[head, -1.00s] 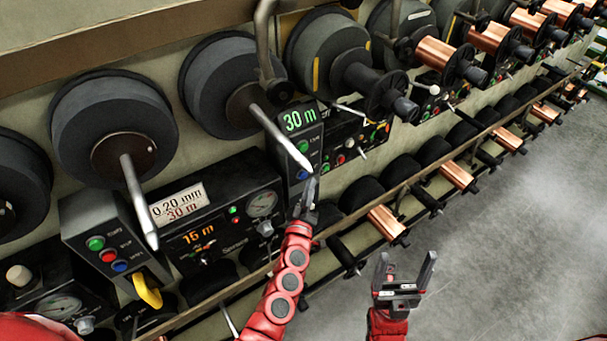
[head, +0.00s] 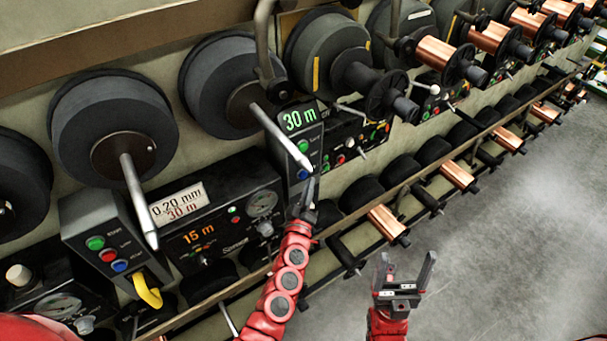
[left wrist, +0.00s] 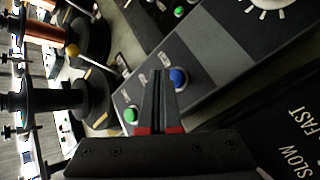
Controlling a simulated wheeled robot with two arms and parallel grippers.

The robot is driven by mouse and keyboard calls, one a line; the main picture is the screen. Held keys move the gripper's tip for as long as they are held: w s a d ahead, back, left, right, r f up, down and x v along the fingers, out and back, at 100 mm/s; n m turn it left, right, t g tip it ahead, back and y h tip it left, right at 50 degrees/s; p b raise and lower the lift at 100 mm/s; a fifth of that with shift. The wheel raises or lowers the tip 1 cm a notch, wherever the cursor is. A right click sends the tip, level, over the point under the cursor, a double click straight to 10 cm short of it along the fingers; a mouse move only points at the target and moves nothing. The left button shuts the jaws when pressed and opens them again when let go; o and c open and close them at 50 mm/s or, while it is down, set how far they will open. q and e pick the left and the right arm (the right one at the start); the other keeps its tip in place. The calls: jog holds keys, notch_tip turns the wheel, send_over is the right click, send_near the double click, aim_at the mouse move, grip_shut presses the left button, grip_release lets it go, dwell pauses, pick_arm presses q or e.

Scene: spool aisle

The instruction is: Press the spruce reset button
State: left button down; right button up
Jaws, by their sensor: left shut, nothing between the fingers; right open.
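A control box (head: 300,122) with a green "30 m" display stands on the wall below the spools. It bears a green button (head: 303,146) and a blue button (head: 302,174); a spool rod partly covers its face. My left gripper (head: 314,183) is shut and empty, just right of the blue button. In the left wrist view its fingertips (left wrist: 161,74) lie between the blue button (left wrist: 178,78) and the green button (left wrist: 131,115). Contact cannot be told. No button reads as "spruce". My right gripper (head: 406,262) is open and empty over the floor.
Another box (head: 107,235) has green, red and blue buttons and a yellow hook. A spool rod (head: 285,137) sticks out close to my left gripper. A rail (head: 390,190) with copper spools runs along the front. The floor at right is clear.

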pick_arm(q)
jog(key=shift+w+a, duration=0.2)
jog(key=shift+w, duration=0.05)
jog(key=shift+w+a, duration=0.3)
jog(key=shift+w, duration=0.05)
dwell(0.7)
jog(key=shift+s+d, duration=0.1)
jog(key=shift+d, duration=0.05)
jog(key=shift+s+d, duration=0.45)
jog(key=shift+s, duration=0.2)
jog(key=shift+s+d+p, duration=0.2)
jog(key=shift+s+d, duration=0.7)
jog(key=shift+s, duration=0.3)
jog(key=shift+s+d+p, duration=0.15)
jog(key=shift+s+d, duration=0.7)
jog(key=shift+s, duration=0.35)
